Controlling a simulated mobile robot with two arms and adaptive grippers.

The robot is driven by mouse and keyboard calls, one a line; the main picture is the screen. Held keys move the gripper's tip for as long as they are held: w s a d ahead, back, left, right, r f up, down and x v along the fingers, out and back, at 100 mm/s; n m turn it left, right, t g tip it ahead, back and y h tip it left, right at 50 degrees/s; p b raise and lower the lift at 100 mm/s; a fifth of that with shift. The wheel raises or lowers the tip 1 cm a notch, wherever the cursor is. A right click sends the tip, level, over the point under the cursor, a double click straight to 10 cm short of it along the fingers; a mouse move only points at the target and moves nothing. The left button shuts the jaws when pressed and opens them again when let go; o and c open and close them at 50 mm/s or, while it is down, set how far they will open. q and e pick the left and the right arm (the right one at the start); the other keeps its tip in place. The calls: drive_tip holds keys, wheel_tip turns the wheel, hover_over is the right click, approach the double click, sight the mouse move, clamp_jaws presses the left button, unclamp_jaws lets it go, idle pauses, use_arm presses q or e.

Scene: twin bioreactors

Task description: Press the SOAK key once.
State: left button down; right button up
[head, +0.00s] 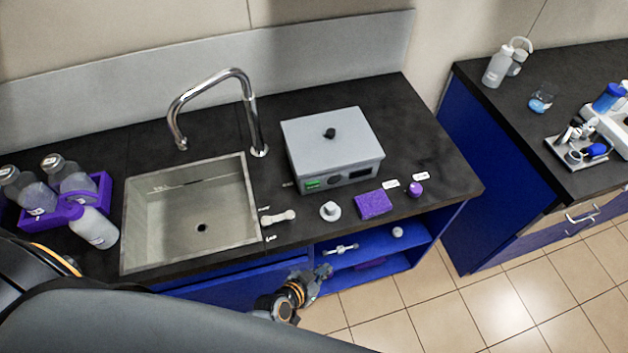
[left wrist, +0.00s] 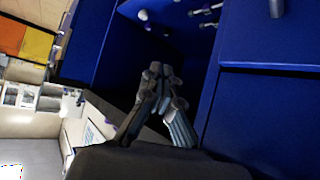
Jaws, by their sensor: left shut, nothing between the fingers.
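A grey box-shaped unit (head: 345,138) with a black-knobbed lid stands on the dark counter right of the sink. Its front panel has a green patch (head: 312,184), a round dark part and a dark display-like window (head: 360,175). I cannot read any label, so I cannot tell which part is the SOAK key. My left gripper (head: 322,271) is in front of the counter, below its top edge near the open blue shelf, apart from the unit. In the left wrist view its fingers (left wrist: 157,72) are together and empty. My right gripper is not in view.
A sink (head: 135,235) with a tall faucet (head: 250,110) is left of the unit. A purple sponge (head: 373,204), a white knob-like piece (head: 330,211) and small labelled items lie before the unit. Bottles in a purple rack (head: 104,187) stand far left. A second counter is at right.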

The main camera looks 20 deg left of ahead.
use_arm(q)
drive_tip(key=w+r+t+y+p, duration=0.1)
drive_tip(key=w+r+t, duration=0.1)
drive_tip(key=r, duration=0.5)
drive_tip(key=w+r+n+t+y+p, duration=0.1)
drive_tip(key=w+r+t, duration=0.1)
drive_tip(key=w+r, duration=0.2)
drive_tip(key=w+d+r+n+t+p, duration=0.1)
drive_tip(key=w+r, duration=0.3)
drive_tip(key=r, duration=0.6)
drive_tip(key=shift+w+d+t+y+p, duration=0.1)
drive_tip(key=shift+t+y+p, duration=0.25)
drive_tip(key=shift+t+y, duration=0.05)
drive_tip(key=a+n+g+y, duration=0.1)
drive_tip(key=y, duration=0.1)
drive_tip(key=a+g+y+p, duration=0.1)
drive_tip(key=a+y, duration=0.1)
drive_tip(key=shift+w+f+n, duration=0.1)
drive_tip(key=shift+n, duration=0.3)
drive_tip(key=s+f+g, duration=0.1)
drive_tip(key=g, duration=0.1)
drive_tip(key=s+f+g+y+p, duration=0.1)
drive_tip(key=s+f+g, duration=0.1)
drive_tip(key=s+d+f+m+g, duration=0.1)
drive_tip(key=s+g, duration=0.1)
drive_tip(key=shift+s+f+y, duration=0.1)
drive_tip(key=shift+f+y, duration=0.1)
drive_tip(key=shift+y, duration=0.1)
drive_tip(key=shift+a, duration=0.1)
